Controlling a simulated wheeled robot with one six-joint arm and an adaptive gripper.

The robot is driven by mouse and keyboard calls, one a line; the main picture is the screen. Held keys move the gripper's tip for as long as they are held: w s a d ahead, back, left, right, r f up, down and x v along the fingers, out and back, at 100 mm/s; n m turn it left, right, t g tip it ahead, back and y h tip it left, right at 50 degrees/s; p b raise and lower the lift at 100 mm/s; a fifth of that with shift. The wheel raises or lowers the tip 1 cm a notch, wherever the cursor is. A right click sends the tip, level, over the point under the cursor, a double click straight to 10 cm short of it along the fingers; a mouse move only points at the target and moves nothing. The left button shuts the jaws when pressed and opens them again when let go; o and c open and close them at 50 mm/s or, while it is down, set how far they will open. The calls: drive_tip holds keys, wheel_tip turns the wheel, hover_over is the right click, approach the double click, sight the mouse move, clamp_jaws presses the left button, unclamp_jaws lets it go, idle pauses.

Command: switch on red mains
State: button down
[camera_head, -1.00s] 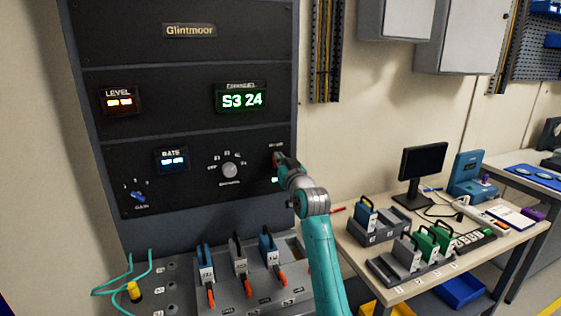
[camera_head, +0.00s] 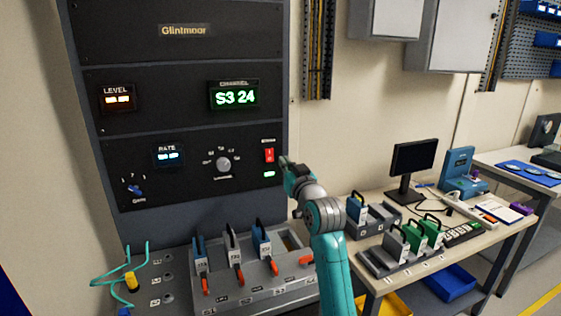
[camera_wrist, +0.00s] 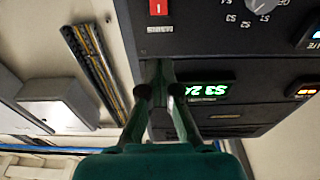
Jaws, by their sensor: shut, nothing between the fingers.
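The red mains switch (camera_head: 269,155) is on the right side of the lower black panel of the rack, with a small lit green lamp (camera_head: 269,174) below it. In the wrist view, which is turned over, the red switch (camera_wrist: 158,8) shows at the top edge. My gripper (camera_head: 285,162) is just right of the switch in the head view, apart from it. In the wrist view my gripper (camera_wrist: 159,68) has its fingertips together, empty, in front of the black panel. The rocker's exact tilt is too small to tell.
The panel displays are lit, including the green channel display (camera_head: 234,95). A channel knob (camera_head: 224,164) sits left of the switch. Below is a grey console (camera_head: 240,290) with several handled modules. A bench (camera_head: 400,292) with modules and a monitor (camera_head: 412,160) stands at right.

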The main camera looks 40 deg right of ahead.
drive_tip(key=shift+s+a+r, duration=0.1)
drive_tip(key=shift+s+a, duration=0.05)
drive_tip(key=shift+s, duration=0.4)
drive_tip(key=shift+s+a+r, duration=0.1)
drive_tip(key=shift+s+a, duration=0.05)
drive_tip(key=shift+s, duration=0.35)
